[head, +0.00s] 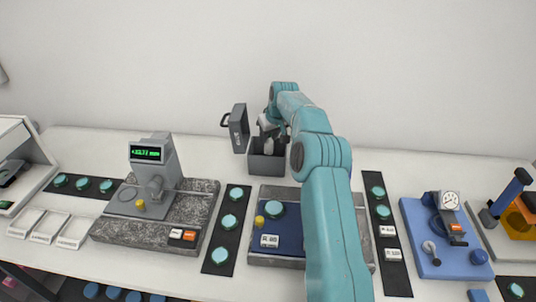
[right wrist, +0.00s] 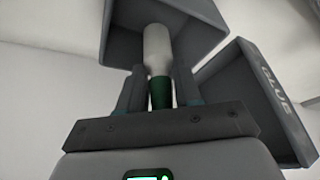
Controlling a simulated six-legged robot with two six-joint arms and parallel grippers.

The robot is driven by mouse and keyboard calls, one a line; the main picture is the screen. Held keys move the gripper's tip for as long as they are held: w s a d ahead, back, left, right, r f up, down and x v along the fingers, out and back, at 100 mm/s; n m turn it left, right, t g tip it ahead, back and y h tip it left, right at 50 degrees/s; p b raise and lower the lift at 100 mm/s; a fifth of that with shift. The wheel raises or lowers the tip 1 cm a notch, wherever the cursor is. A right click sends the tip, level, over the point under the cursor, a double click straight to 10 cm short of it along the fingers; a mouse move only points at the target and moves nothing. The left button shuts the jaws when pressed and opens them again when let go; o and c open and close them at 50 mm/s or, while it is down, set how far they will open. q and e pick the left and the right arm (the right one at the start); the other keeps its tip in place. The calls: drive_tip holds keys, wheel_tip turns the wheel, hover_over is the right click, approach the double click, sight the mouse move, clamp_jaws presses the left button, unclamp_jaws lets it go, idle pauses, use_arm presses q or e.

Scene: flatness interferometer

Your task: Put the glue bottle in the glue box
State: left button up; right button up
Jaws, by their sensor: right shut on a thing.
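The glue box (head: 258,169) is a dark grey open box at the back of the table. Its lid (head: 239,128) stands open at its left, and the lid shows in the right wrist view with the word GLUE (right wrist: 268,90). My right gripper (right wrist: 159,78) is shut on the glue bottle (right wrist: 157,46), which is pale with a green part between the fingers. The bottle's pale end also shows in the head view (head: 268,148), at the box opening. In the right wrist view the box's grey wall (right wrist: 116,40) surrounds that end. Whether the bottle touches the floor is hidden. My left gripper is out of view.
A grey instrument with a green display (head: 146,154) stands on a granite slab to the left. A blue plate (head: 288,232) lies in front of the box, partly behind my right arm. A dial gauge (head: 449,201) stands on a blue base at right.

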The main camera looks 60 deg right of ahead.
sight(268, 149)
drive_tip(key=shift+a+f, duration=0.15)
drive_tip(key=shift+f, duration=0.6)
wheel_tip(268, 149, down, 4)
drive_tip(key=shift+w+p, duration=0.15)
drive_tip(key=shift+p, duration=0.15)
drive_tip(key=shift+f, duration=0.15)
drive_tip(key=o, duration=0.6)
drive_tip(key=shift+f, duration=0.2)
drive_tip(key=o, duration=0.4)
drive_tip(key=shift+r, duration=0.15)
